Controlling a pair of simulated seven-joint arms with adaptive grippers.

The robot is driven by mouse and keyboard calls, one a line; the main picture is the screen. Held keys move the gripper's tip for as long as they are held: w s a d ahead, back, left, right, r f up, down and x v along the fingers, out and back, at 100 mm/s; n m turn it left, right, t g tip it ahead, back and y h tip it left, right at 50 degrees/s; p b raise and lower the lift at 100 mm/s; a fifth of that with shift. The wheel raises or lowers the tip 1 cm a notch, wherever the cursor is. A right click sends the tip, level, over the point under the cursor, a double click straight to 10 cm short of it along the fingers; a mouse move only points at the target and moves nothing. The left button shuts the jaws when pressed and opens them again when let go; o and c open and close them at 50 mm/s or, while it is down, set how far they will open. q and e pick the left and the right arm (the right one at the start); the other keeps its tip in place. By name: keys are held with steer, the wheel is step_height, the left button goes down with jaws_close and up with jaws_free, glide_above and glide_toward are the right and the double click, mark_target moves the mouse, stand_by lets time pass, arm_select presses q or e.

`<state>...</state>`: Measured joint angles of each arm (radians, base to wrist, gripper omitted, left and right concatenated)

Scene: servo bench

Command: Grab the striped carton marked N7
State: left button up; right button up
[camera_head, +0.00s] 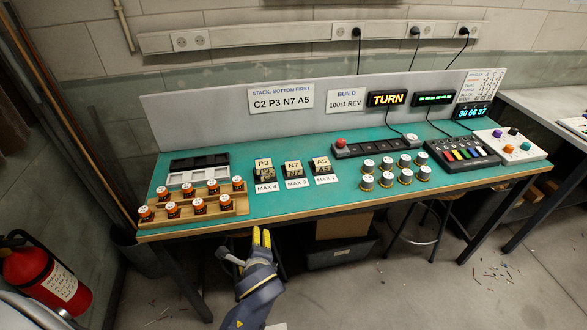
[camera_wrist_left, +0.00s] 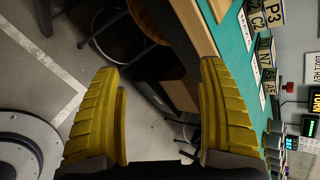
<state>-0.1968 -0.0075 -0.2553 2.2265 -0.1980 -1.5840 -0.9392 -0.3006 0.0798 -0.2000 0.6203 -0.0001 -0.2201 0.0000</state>
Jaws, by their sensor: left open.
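In the left wrist view the N7 labels (camera_wrist_left: 266,53) show small and sideways at the right edge. My left gripper (camera_head: 261,236) is in front of the bench's front edge, apart from the cartons. Its yellow fingers (camera_wrist_left: 163,115) are spread with nothing between them. My right gripper is not in view.
White MAX cards (camera_head: 295,183) lie before the cartons. A wooden rack (camera_head: 210,207) of orange cans is at the left, and several silver-topped cans (camera_head: 387,180) stand at the right. The bench's wooden front edge (camera_head: 330,207) lies between gripper and cartons. A stool (camera_head: 427,228) is below.

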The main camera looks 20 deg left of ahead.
mark_target(294, 167)
arm_select(q)
steer(key=w+d+r+m, duration=0.1)
steer(key=w, duration=0.2)
steer(key=w+d+r+m, duration=0.2)
steer(key=w+d+r+m+t, duration=0.1)
steer(key=w+m, duration=0.1)
steer(key=w, duration=0.1)
steer(key=shift+w+d+r, duration=0.25)
steer(key=shift+w+r, duration=0.05)
steer(key=w+d+r+m, duration=0.2)
steer(key=w+d+r+m+t, duration=0.1)
steer(key=w+r+m, duration=0.1)
steer(key=w+r, duration=0.1)
steer(key=w+d+r+m, duration=0.2)
steer(key=w+m, duration=0.1)
steer(key=shift+w+d+r+t+y, duration=0.2)
steer(key=shift+d+r+t+y, duration=0.1)
steer(key=shift+r+t+y, duration=0.1)
steer(key=shift+w+m, duration=0.3)
steer(key=x, duration=1.6)
steer(key=shift+w+a, duration=0.25)
steer(key=shift+w, duration=0.15)
steer(key=c, duration=1.3)
